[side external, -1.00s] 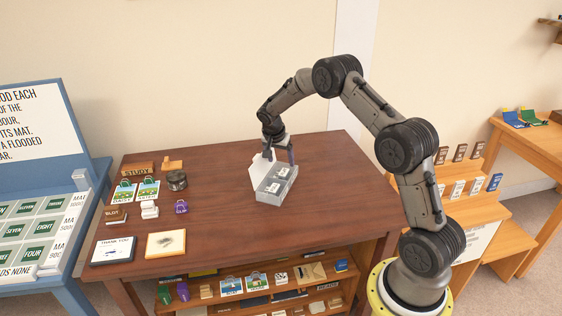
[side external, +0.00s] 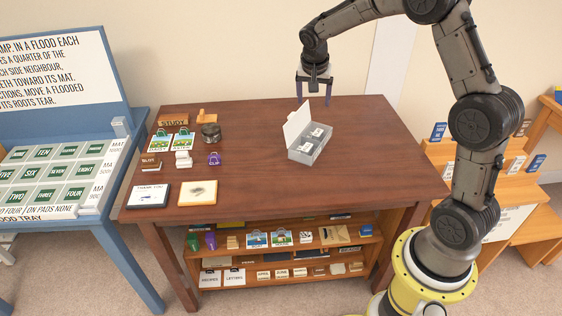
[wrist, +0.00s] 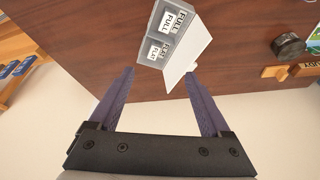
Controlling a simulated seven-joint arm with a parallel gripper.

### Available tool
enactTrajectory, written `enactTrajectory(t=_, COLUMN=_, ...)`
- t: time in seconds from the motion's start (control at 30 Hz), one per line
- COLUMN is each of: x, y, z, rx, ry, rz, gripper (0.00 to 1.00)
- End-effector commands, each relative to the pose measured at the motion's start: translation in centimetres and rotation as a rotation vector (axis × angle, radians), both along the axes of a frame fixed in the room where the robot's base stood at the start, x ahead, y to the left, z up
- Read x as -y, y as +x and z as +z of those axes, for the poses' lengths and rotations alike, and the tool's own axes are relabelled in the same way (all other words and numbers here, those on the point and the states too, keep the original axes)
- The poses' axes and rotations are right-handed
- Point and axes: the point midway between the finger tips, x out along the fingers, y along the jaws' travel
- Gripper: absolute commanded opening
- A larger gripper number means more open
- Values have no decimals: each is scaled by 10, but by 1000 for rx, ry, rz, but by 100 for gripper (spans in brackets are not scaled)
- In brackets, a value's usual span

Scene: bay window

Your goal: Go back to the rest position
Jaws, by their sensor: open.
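My gripper (side external: 314,100) is open and empty, in the air above the back part of the brown table (side external: 262,160). In the wrist view my gripper (wrist: 163,80) shows its two purple fingers spread apart with nothing between their tips. A grey compartment box (side external: 309,147) stands on the table below and apart from my gripper. Its white lid (side external: 297,120) stands raised at the left. In the wrist view the box (wrist: 151,48) holds small white blocks marked "FULL" and "FLAT"; its lid (wrist: 187,63) juts toward the fingers.
At the table's left are picture bags, a dark round tin (side external: 211,132), a purple bag (side external: 214,158) and two flat pads. A blue stand (side external: 75,150) is at the left; wooden steps (side external: 500,190) are at the right. The table's right side is clear.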

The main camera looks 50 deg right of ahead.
Motion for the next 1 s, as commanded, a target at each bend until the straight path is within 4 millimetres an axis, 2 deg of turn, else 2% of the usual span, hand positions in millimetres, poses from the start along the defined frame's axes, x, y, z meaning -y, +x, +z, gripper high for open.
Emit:
enactTrajectory(t=0.03, x=-18, y=-14, z=23, rx=8, ry=-1, rz=62, gripper=81)
enactTrajectory(t=0.2, x=-70, y=-67, z=74, rx=15, ry=1, rz=284, gripper=81)
enactTrajectory(t=0.4, x=-125, y=-143, z=109, rx=34, ry=-7, rz=554, gripper=81)
enactTrajectory(t=0.57, x=-161, y=-208, z=114, rx=60, ry=-23, rz=772, gripper=81)
enactTrajectory(t=0.7, x=-182, y=-253, z=107, rx=81, ry=-42, rz=937, gripper=81)
enactTrajectory(t=0.83, x=-193, y=-279, z=98, rx=95, ry=-55, rz=1037, gripper=81)
enactTrajectory(t=1.0, x=-198, y=-291, z=92, rx=100, ry=-63, rz=1086, gripper=81)
